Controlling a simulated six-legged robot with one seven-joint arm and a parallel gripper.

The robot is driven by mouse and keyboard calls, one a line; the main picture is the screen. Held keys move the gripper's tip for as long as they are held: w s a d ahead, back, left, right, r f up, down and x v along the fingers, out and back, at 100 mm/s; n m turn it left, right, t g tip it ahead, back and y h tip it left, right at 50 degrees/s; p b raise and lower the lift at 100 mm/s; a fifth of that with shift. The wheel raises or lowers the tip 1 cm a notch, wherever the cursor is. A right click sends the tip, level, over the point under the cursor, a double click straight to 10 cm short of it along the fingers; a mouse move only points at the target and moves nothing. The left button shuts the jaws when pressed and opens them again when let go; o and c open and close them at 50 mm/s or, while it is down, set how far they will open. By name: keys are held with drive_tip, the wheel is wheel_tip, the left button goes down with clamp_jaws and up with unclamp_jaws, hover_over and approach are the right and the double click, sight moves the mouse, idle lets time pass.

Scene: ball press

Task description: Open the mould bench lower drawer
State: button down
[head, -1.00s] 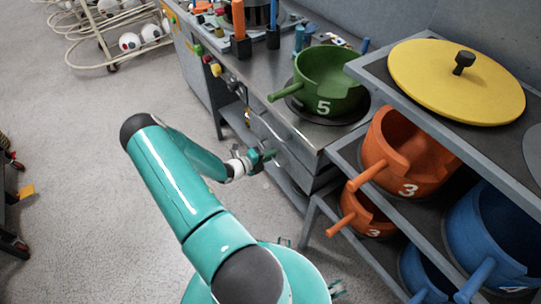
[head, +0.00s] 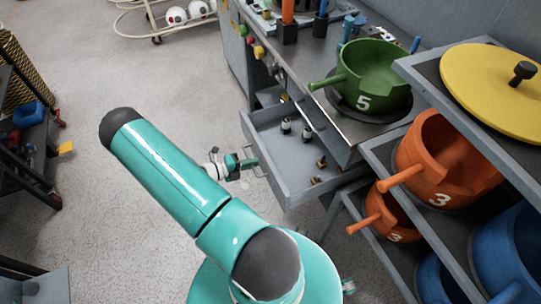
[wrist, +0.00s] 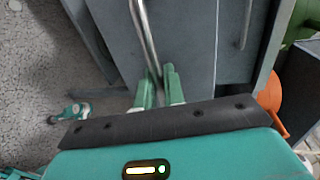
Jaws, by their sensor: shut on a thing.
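The lower drawer (head: 285,165) of the mould bench (head: 335,135) stands pulled out in the head view, with its inside showing. Several small dark, white and brass-coloured fittings (head: 286,126) stand or lie in it. My gripper (head: 250,162) is at the drawer's front, shut on its bar handle. In the wrist view the green fingertips of my gripper (wrist: 158,88) close around the metal handle (wrist: 147,40). A second handle (wrist: 246,25), on the closed front beside it, shows at the upper right.
A green pot marked 5 (head: 372,75) sits on the bench top. A rack at right holds orange pots (head: 440,165), blue pots and a yellow lid (head: 490,90). A dark shelf (head: 25,150) stands at left. The floor (head: 130,75) between is clear.

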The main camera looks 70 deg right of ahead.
drive_tip(key=f+v, duration=0.2)
drive_tip(key=v, duration=0.8)
drive_tip(key=shift+w+a, duration=0.45)
drive_tip(key=c, duration=1.6)
unclamp_jaws()
drive_tip(key=shift+c, duration=0.2)
drive_tip(key=v, duration=1.3)
drive_tip(key=shift+w+a, duration=0.25)
drive_tip(key=shift+w, duration=0.05)
